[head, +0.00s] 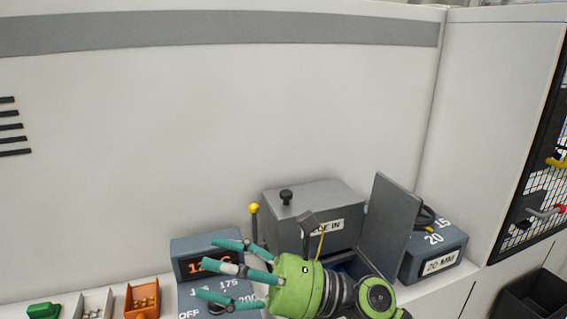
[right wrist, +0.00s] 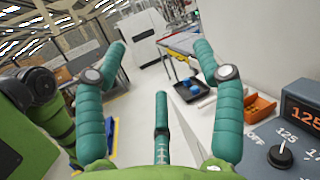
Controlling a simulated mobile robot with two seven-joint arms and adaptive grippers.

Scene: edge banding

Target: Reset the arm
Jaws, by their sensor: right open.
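My right gripper (head: 203,267) comes in at the lower middle of the head view, its green wrist at the right and its three teal fingers pointing left. The fingers are spread apart with nothing between them. It is in front of the control boxes along the white machine's front and hides part of the dial box. In the right wrist view the same gripper (right wrist: 160,62) is open and empty, its fingers pointing away over the floor and a far table. My left gripper is not in view.
A temperature box (head: 205,262), a dial box (head: 190,300), a grey lidded box (head: 300,205) and a "20 MM" box (head: 440,250) stand on the ledge. A yellow-knobbed lever (head: 254,209) rises beside the fingers. An orange tray (head: 142,298) sits left. The white wall above is clear.

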